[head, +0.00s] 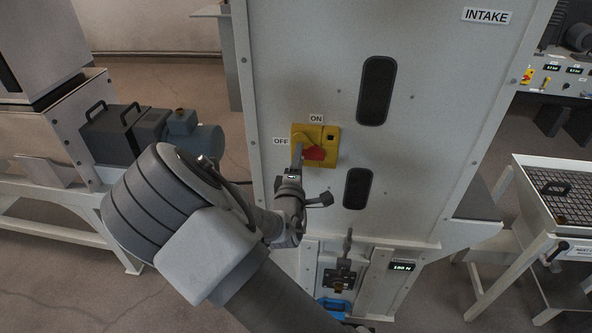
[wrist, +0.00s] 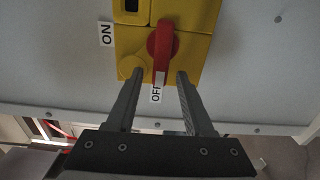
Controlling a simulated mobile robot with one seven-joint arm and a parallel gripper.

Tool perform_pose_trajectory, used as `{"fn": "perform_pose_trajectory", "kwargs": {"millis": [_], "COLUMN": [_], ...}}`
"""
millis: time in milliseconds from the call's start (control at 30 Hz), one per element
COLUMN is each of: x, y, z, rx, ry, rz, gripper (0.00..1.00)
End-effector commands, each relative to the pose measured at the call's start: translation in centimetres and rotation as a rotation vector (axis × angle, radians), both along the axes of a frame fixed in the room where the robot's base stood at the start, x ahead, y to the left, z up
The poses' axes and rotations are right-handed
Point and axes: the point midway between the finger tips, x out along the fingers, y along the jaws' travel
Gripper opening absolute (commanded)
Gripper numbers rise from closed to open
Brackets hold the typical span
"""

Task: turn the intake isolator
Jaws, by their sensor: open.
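The intake isolator is a yellow plate (head: 328,134) with a red handle (head: 314,154) on the pale panel, with an ON label (head: 316,118) above and an OFF label (head: 281,141) to its left. In the wrist view the red handle (wrist: 161,48) points down to the OFF label (wrist: 156,94); the ON label (wrist: 106,34) is at left. My gripper (wrist: 160,76) is open, one finger on each side of the handle's lower end, with visible gaps. In the head view my gripper (head: 297,160) hides the handle's left part. Contact cannot be told.
The panel carries an INTAKE sign (head: 486,15) and two dark oval slots, the upper (head: 377,91) and the lower (head: 358,188). A lever (head: 348,243) and a small display (head: 402,267) are below. A motor (head: 150,135) stands left; a grated table (head: 565,195) stands right.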

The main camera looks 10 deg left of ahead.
Motion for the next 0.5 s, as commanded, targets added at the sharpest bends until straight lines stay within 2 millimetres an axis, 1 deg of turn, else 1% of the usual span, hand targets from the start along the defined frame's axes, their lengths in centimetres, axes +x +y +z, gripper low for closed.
{"fn": "perform_pose_trajectory", "kwargs": {"millis": [67,167,267,500], "x": [-0.7,-2.3,-4.6,-10.7], "y": [0.1,0.2,0.3,0.5], "z": [-0.1,-0.1,-0.1,-0.1], "rx": [0.000,0.000,0.000,0.000], "ry": [0.001,0.003,0.003,0.003], "rz": [0.002,0.003,0.004,0.004], "gripper": [0.53,0.53,0.53,0.53]}}
